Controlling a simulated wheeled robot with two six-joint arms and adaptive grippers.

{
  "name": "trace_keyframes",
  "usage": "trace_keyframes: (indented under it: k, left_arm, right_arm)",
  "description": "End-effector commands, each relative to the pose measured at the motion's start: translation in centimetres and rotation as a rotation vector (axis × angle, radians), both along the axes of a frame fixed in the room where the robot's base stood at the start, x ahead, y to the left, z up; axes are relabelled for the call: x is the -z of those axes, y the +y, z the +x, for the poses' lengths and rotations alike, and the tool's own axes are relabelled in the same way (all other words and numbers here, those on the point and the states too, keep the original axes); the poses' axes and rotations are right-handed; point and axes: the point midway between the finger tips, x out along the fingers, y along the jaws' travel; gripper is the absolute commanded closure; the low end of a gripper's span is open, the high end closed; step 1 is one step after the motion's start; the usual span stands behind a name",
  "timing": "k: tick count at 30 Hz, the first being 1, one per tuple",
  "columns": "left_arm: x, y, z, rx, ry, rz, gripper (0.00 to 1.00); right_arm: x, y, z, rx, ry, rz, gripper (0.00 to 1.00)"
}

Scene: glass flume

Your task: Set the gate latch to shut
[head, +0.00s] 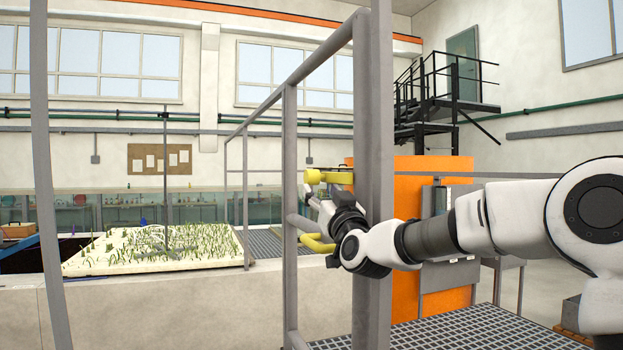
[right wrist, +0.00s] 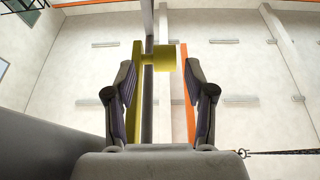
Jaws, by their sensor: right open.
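The yellow gate latch (head: 330,177) is on the grey gate post in the head view, with a rounded end sticking out to the left. A second yellow piece (head: 316,243) shows lower on the post. My right gripper (head: 314,197) is just below the upper yellow part, partly in front of the post. In the right wrist view, the latch's yellow block (right wrist: 164,60) lies ahead between the fingertips, beside a long yellow bar (right wrist: 136,95). The right gripper (right wrist: 159,78) is open, with nothing held. Contact with the latch cannot be told. My left gripper is not in view.
A grey post (head: 372,120) and railing (head: 290,200) stand close around my right gripper. An orange panel (head: 405,200) is behind the post. A low pale wall (head: 170,300) borders the planted flume bed (head: 150,262). Metal grating (head: 470,328) lies at lower right.

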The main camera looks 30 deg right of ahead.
Motion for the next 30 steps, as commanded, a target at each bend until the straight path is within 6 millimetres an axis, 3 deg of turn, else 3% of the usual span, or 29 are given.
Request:
trace_keyframes:
  k: [12,21,22,26,30]
  left_arm:
    - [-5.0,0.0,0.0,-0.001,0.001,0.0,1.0]
    - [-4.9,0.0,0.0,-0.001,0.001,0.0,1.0]
    - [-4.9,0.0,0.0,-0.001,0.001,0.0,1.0]
    - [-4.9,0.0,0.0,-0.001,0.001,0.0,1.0]
    - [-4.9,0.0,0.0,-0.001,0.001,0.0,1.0]
  right_arm:
    - [-2.9,-1.5,6.2,0.0,0.003,-0.003,0.46]
    - [-2.7,-1.6,6.8,-0.001,0.002,-0.001,0.46]
    - [-2.7,-1.6,6.8,-0.001,0.002,-0.001,0.53]
    - [-2.7,-1.6,6.8,-0.001,0.002,-0.001,0.99]
    - [-2.7,-1.6,6.8,-0.001,0.002,0.0,1.0]
